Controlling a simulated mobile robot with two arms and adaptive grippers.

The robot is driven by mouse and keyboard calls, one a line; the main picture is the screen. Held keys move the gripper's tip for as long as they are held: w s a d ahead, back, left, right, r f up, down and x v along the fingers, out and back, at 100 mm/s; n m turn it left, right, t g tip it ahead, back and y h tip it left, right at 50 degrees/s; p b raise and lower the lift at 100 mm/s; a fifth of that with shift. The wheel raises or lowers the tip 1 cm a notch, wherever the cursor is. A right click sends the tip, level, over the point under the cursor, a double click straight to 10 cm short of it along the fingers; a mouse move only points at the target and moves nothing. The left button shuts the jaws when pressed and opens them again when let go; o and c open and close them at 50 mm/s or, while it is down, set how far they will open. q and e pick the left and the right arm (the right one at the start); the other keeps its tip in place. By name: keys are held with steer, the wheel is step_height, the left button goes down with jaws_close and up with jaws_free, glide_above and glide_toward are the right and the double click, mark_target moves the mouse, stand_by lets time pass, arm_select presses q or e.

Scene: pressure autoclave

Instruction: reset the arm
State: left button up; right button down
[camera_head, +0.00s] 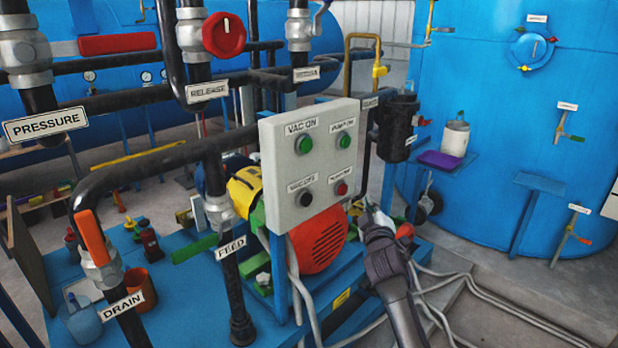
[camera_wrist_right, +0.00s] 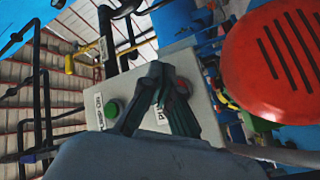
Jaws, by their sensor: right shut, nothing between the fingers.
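My right gripper (camera_head: 369,207) is in the head view, just right of the lower right corner of the grey control box (camera_head: 315,205). It is shut and empty, with its arm coming up from the bottom. The box carries a green VAC ON button (camera_head: 304,145), a second green button (camera_head: 344,140), a black button (camera_head: 304,198) and a red button (camera_head: 342,188). In the right wrist view the shut fingers (camera_wrist_right: 164,80) overlap the box face near a green button (camera_wrist_right: 112,112). Whether they touch the box I cannot tell. My left gripper is not in view.
An orange-red motor (camera_head: 318,240) sits below the box and looms close in the wrist view (camera_wrist_right: 275,60). Black pipes with FEED (camera_head: 230,247) and DRAIN labels stand at the left. A large blue tank (camera_head: 480,90) stands at the right. Hoses (camera_head: 510,310) lie on the floor.

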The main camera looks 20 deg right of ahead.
steer(key=s+a+f+g+y, duration=0.1)
steer(key=s+a+f+g, duration=0.15)
steer(key=f, duration=0.75)
steer(key=s+a+f+g+y, duration=0.1)
steer(key=s+a+f+y, duration=0.15)
steer(key=f, duration=0.85)
steer(key=s+a+f+g+y, duration=0.1)
steer(key=s+a+f+g, duration=0.15)
steer(key=f, duration=0.75)
steer(key=s+a+f+g+y, duration=0.1)
steer(key=s+a+f+g, duration=0.15)
steer(key=s+f, duration=0.65)
steer(key=s+a+f+g+y, duration=0.1)
steer(key=s+a+f, duration=0.2)
steer(key=s+f, duration=0.55)
steer(key=s+a+f+m+g, duration=0.1)
steer(key=s+f, duration=0.4)
steer(key=s, duration=0.6)
steer(key=s+a+f+m+g, duration=0.1)
steer(key=s+a+f+g, duration=0.2)
steer(key=s, duration=0.9)
steer(key=s+a+f+g, duration=0.2)
steer(key=s+f+g, duration=0.1)
steer(key=s+f, duration=0.5)
steer(key=s+y, duration=0.1)
steer(key=s, duration=0.2)
steer(key=shift+s+a+m, duration=0.15)
steer(key=shift+a+m, duration=0.15)
steer(key=shift+m, duration=0.1)
